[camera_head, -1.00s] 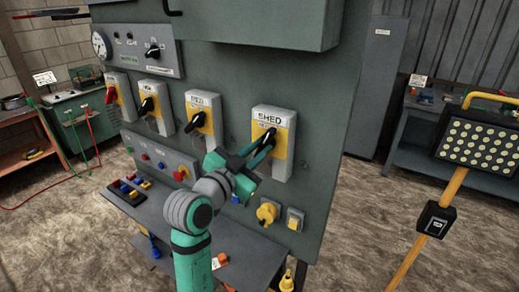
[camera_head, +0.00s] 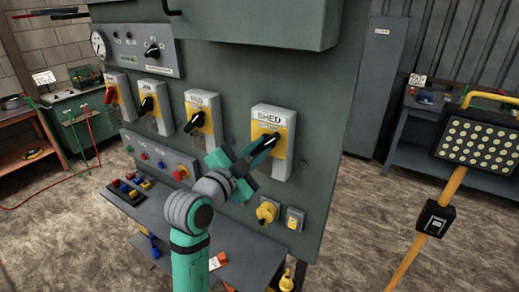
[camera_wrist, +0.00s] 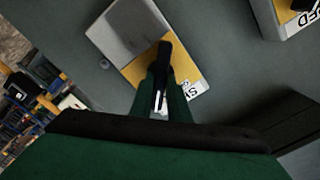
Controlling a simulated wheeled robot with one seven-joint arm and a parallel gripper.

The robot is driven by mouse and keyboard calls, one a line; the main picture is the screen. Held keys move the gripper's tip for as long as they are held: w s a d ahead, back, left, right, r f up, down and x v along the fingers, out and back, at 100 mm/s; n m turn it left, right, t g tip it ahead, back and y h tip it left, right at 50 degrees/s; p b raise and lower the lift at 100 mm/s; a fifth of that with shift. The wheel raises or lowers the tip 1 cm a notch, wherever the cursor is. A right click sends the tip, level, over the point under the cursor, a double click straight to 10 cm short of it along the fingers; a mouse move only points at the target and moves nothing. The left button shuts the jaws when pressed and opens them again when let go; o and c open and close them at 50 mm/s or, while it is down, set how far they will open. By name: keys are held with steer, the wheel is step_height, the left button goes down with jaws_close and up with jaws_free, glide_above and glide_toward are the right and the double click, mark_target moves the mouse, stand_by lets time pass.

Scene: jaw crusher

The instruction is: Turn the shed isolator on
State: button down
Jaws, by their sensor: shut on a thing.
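The shed isolator (camera_head: 286,124) is a pale box with a yellow plate and a SHED label, at the right of the grey-green panel. Its black rotary handle (camera_wrist: 164,52) sits diagonally across the plate in the wrist view. My gripper (camera_head: 268,145) reaches it from the lower left, its fingers shut on the handle. In the wrist view the isolator box (camera_wrist: 128,28) looks tilted, and the fingers flank the handle and partly hide it and the label.
Below are a yellow knob (camera_head: 267,211) and a small yellow switch (camera_head: 295,219). A shelf (camera_head: 240,262) juts out under the panel. A lamp stand (camera_head: 476,143) stands at the right.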

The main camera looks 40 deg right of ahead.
steer(key=shift+s, duration=0.1)
steer(key=c, duration=1.7)
jaws_free()
steer(key=v, duration=1)
steer(key=shift+s+a, duration=0.1)
steer(key=shift+a, duration=0.3)
